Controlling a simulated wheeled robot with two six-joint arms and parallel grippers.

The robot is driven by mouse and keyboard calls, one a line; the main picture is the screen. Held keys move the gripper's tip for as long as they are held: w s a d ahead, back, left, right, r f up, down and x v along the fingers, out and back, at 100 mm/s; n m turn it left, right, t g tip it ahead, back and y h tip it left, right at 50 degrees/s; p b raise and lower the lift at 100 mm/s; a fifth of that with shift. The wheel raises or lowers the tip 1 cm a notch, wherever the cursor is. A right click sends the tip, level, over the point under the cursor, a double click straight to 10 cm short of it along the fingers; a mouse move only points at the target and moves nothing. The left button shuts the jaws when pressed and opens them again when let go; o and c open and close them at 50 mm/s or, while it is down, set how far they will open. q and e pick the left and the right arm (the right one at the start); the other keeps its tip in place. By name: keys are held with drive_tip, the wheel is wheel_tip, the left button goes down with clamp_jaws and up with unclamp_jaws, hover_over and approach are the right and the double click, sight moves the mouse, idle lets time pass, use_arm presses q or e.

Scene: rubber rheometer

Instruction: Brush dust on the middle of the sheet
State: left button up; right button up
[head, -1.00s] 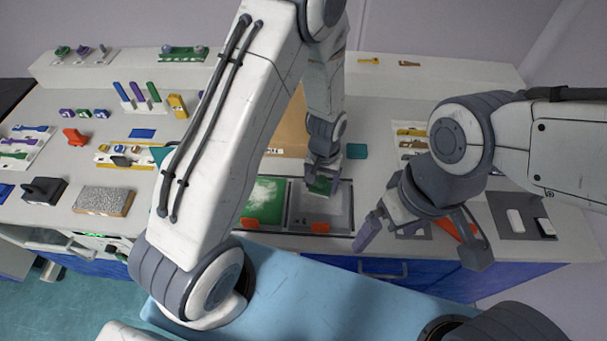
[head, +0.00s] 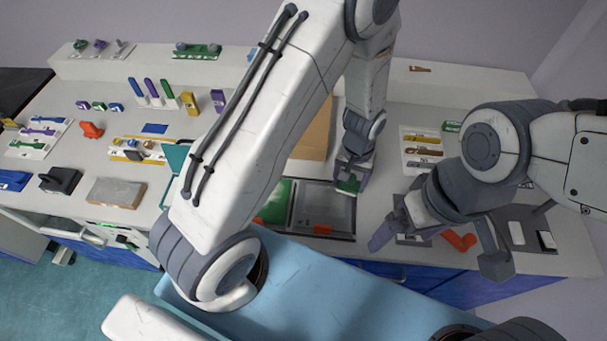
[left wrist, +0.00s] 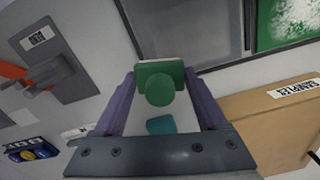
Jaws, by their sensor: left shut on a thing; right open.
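My left gripper (head: 352,182) is shut on a green brush (head: 347,186), held over the right edge of the grey tray (head: 318,224). The brush (left wrist: 160,83) sits between the purple fingers in the left wrist view; whether it touches anything is unclear. A green sheet (head: 278,203) lies left of the grey tray, partly hidden by my left arm. White dust (left wrist: 290,17) shows on the green sheet at the top right of the left wrist view. My right gripper (head: 438,250) is open and empty at the right, apart from the tray.
An orange tool (head: 460,241) lies near my right gripper. A brown box (head: 313,135) stands behind the trays. A grey-topped block (head: 117,191) and a black tool (head: 61,179) lie at the left. Racks of small coloured tools fill the back left.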

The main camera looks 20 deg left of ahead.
use_arm(q)
drive_tip(key=shift+r+p, duration=1.45)
drive_tip(key=shift+r, duration=0.7)
